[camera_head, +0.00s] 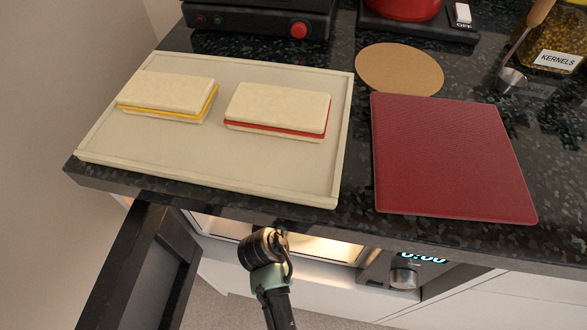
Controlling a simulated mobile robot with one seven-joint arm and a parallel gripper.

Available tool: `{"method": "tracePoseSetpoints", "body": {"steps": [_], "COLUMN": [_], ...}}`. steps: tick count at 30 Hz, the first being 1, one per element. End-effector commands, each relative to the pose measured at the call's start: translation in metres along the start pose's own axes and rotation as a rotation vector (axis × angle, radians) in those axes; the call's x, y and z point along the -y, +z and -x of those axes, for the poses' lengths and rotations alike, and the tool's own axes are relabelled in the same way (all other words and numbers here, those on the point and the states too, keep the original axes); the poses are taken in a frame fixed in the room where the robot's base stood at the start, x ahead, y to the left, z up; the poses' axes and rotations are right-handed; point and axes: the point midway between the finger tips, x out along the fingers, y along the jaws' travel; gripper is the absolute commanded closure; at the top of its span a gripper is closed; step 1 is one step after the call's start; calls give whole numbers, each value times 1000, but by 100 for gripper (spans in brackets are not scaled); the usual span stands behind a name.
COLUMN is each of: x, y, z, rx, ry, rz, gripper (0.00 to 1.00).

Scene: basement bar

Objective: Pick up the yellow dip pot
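I see no yellow dip pot in the head view. Part of my arm reaches up from the bottom edge to the front of a lit built-in oven under the counter. The arm's fingers do not show, so I cannot see whether they hold anything. The oven opening (330,246) is lit inside, but the counter edge hides most of its interior. Its dark door (140,268) stands open on the left.
A cream tray (215,178) on the dark counter holds two sandwiches, one with yellow filling (165,95), one with red (278,109). A red mat (450,160), cork round (399,68), kernels jar (560,45) and red pot (400,8) stand right. An oven knob (404,277) sits below.

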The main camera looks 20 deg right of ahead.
Motion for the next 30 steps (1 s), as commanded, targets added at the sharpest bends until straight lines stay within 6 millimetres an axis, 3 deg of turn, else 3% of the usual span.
{"method": "tracePoseSetpoints", "body": {"steps": [9, 26, 30], "x": [0, 0, 0], "y": [0, -1, -1], "z": [-7, -7, -7], "rx": [-1, -3, -3], "ry": [0, -1, -1], "rz": [0, 1, 1], "gripper": [0, 99, 100]}}
